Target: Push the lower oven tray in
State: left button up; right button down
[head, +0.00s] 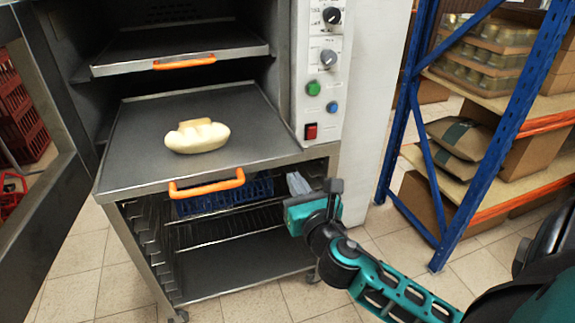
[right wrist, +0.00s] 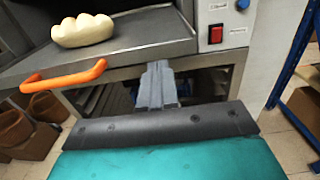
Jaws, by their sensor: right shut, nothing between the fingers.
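The lower oven tray (head: 248,126) is a dark metal tray pulled out of the oven, with an orange handle (head: 206,187) on its front edge. A pale loaf of bread (head: 198,138) lies on it. The tray also shows in the right wrist view (right wrist: 140,28), with its orange handle (right wrist: 64,78) at the left. My right gripper (head: 297,182) is shut and empty, to the right of the handle and apart from it, near the tray's front right corner. In the right wrist view, its fingers (right wrist: 157,80) point toward the oven front below the red switch. My left gripper is not in view.
The upper tray (head: 180,45) with its orange handle is above. The open oven door (head: 45,170) stands at the left. The control panel (head: 325,75) is right of the trays. A rack with a blue crate (head: 222,194) is below. Blue shelving (head: 440,150) stands at the right.

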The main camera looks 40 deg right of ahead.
aim_at(283, 160)
jog(key=x, duration=0.5)
jog(key=shift+w+d, duration=0.1)
jog(key=shift+w, duration=0.25)
jog(key=shift+w, duration=0.1)
